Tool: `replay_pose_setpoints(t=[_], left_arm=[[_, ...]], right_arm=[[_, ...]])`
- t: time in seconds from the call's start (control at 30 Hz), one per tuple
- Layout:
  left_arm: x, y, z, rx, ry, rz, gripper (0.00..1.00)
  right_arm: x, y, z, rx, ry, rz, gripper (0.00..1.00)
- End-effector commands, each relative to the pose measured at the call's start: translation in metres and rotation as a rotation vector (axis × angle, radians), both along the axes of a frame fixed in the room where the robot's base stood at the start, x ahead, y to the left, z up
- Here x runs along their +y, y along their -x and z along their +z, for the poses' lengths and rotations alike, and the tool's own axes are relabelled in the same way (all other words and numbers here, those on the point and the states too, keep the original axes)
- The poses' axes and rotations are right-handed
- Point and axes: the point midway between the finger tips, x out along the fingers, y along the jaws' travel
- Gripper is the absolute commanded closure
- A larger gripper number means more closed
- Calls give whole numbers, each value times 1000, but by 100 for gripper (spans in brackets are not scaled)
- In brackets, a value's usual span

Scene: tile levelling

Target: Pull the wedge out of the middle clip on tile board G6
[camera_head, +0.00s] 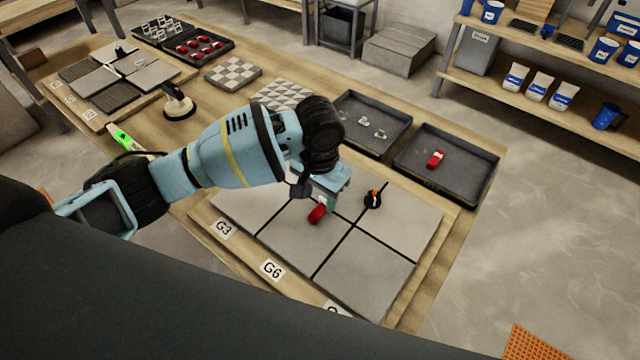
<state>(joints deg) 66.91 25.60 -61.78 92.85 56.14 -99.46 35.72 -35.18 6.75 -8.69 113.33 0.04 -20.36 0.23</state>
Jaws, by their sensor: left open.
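The label G6 (272,270) is on the front edge of a board with large grey tiles (345,265). A red wedge (317,214) is at a dark joint between tiles, behind that label. The clip under the wedge is hidden or too small to make out. My left gripper (322,200) is open and close above the red wedge, its fingers partly hidden by the wrist. I cannot tell whether it touches the wedge. My right gripper is out of view.
A dark tray (480,196) behind the board holds a red wedge; another tray (385,103) holds several pale clips. A label G3 (223,227) is left of G6. A suction cup tool (178,102) and a second tile board stand at far left. The right-hand tiles are mostly bare.

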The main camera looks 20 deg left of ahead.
Motion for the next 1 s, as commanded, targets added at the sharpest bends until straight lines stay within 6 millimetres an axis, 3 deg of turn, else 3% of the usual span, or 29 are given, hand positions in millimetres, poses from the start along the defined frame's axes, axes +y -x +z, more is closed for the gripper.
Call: replay_pose_setpoints(t=[0.1, 0.3, 0.7, 1.0], left_arm=[[1, 1, -20, 5, -2, 1, 55], [0, 1, -39, 2, -2, 1, 55], [0, 0, -44, -1, -1, 1, 55], [0, 0, -44, -1, -1, 1, 94]], right_arm=[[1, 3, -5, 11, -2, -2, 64], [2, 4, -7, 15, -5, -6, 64], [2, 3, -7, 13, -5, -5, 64], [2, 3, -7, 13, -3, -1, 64]])
